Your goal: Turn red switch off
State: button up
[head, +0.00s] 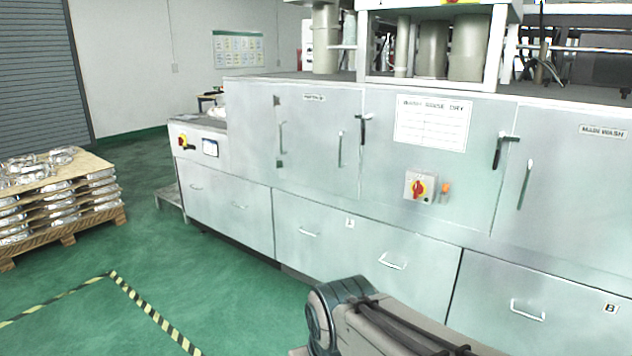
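A red rotary switch (419,188) on a yellow backing sits on a small grey box on the front of the long metal washing machine (330,175). Its exact handle angle is hard to tell at this size. A second red and yellow switch (182,141) is on the machine's left end, beside a small dark display. Part of my arm shows at the bottom centre, below and in front of the machine. My gripper is not in view.
An orange indicator (445,187) is just right of the central switch. Handles stick out from the drawers and doors. A pallet of castings (55,190) stands at left. Green floor (190,270) with striped tape is clear in front.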

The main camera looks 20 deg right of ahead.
aim_at(417, 188)
jog(key=u, duration=0.35)
jog(key=i, duration=1.4)
jog(key=z, duration=0.45)
jog(key=i, duration=0.95)
jog(key=z, duration=1.5)
jog(key=i, duration=0.4)
jog(key=z, duration=0.3)
